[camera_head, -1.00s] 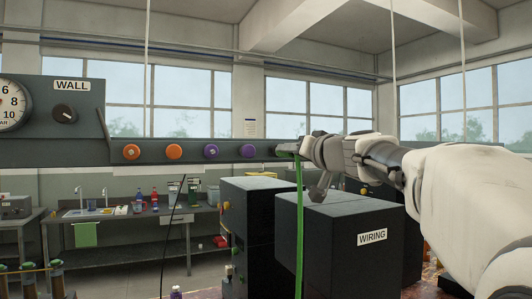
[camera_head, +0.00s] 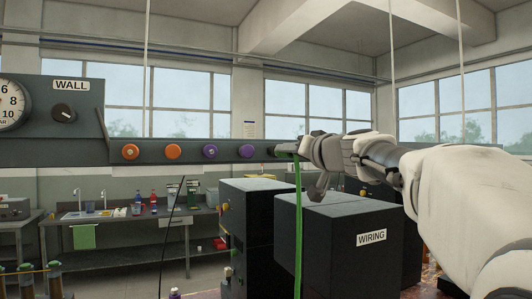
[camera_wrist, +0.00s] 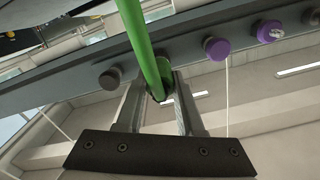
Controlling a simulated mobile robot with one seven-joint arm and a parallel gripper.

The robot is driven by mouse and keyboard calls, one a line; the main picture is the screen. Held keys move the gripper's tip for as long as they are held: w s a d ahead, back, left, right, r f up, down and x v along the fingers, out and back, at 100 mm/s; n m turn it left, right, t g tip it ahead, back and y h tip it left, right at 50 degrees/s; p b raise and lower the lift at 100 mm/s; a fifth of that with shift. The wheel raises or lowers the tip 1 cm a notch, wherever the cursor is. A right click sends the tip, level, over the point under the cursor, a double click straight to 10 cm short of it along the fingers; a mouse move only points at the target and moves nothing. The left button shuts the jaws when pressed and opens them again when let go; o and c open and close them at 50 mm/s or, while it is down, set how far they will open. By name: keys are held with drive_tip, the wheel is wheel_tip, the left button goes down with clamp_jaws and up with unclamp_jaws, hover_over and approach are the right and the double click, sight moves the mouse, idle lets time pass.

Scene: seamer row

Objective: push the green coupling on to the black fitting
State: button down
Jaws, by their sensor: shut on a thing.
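My gripper (camera_head: 285,149) is at the dark rail (camera_head: 190,151), right of the purple fittings. In the wrist view its two fingers (camera_wrist: 159,98) are closed around the green coupling (camera_wrist: 158,91). The green hose (camera_head: 298,230) hangs down from the coupling in the head view; in the wrist view it (camera_wrist: 142,45) crosses in front of the rail. A black fitting (camera_head: 272,151) shows just left of the fingertips in the head view. Another black fitting (camera_wrist: 109,78) is bare, left of the coupling in the wrist view. The contact between coupling and fitting is hidden.
Two orange fittings (camera_head: 130,152) and two purple fittings (camera_head: 246,151) line the rail to the left. A dark box marked WIRING (camera_head: 335,240) stands below my arm, with another dark box (camera_head: 260,220) beside it. A gauge panel (camera_head: 60,110) stands at the left.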

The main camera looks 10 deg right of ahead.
drive_tip(key=shift+w+a, duration=0.15)
drive_tip(key=shift+w, duration=0.2)
drive_tip(key=shift+c, duration=2.3)
unclamp_jaws()
drive_tip(key=shift+s, duration=0.15)
